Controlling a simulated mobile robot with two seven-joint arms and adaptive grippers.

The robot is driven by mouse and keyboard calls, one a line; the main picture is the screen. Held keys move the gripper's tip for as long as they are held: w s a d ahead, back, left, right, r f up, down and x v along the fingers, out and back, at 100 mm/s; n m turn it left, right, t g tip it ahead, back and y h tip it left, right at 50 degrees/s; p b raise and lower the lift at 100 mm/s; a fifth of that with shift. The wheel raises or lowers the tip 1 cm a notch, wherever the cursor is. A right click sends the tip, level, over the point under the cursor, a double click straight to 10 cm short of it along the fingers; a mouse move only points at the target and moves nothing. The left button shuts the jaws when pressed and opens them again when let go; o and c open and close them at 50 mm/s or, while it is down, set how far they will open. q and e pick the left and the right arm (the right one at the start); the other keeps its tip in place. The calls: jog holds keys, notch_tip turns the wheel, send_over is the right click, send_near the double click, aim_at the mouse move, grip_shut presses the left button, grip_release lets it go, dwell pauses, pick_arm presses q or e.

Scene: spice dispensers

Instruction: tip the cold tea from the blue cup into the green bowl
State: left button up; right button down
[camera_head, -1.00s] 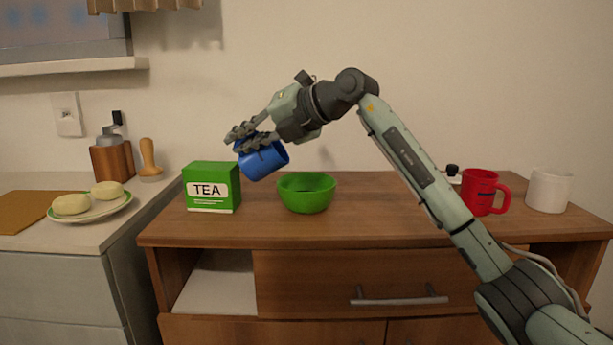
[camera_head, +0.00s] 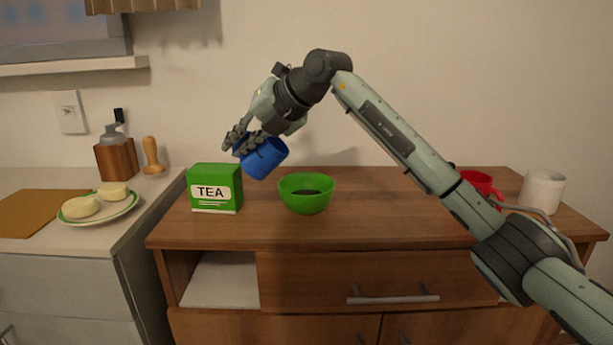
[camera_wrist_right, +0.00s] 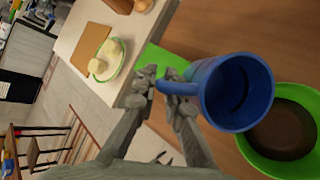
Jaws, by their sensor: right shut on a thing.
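The blue cup (camera_head: 264,158) is held tilted in the air, left of and above the green bowl (camera_head: 306,196). My right gripper (camera_head: 243,143) is shut on the cup. In the right wrist view, the fingers (camera_wrist_right: 163,88) close at the handle side of the cup (camera_wrist_right: 232,93), and its inside looks blue with no tea that I can make out. The bowl (camera_wrist_right: 251,152) stands on the wooden cabinet top and holds a dark brown liquid. No stream shows between cup and bowl. My left gripper is out of view.
A green tea box (camera_head: 214,189) stands left of the bowl, close below the cup. A red mug (camera_head: 480,183), partly hidden by my right arm, and a white cup (camera_head: 542,190) stand at the right. A plate (camera_head: 99,209) is on the left counter.

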jog(key=shift+a+r+h+p, duration=0.2)
jog(key=shift+a+h+p, duration=0.1)
jog(key=shift+h+p, duration=0.15)
jog(key=shift+w+a+r+n+h, duration=0.1)
jog(key=shift+a+r+n+h, duration=0.2)
jog(key=shift+a+r+h, duration=0.65)
jog(key=shift+a+g+h, duration=0.3)
jog(key=shift+a+h, duration=0.4)
jog(key=shift+w+a+f+n+h, duration=0.1)
jog(key=shift+a+f+n+h, duration=0.2)
jog(key=shift+a+f+h, duration=0.8)
jog(key=shift+f+h, duration=0.35)
jog(key=shift+h, duration=0.35)
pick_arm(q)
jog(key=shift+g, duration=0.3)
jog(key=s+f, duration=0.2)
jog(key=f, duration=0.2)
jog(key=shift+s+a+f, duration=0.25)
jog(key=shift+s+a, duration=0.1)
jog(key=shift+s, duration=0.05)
pick_arm(e)
jog(key=shift+w, duration=0.1)
jog(key=shift+d+r, duration=0.1)
jog(key=shift+r, duration=0.05)
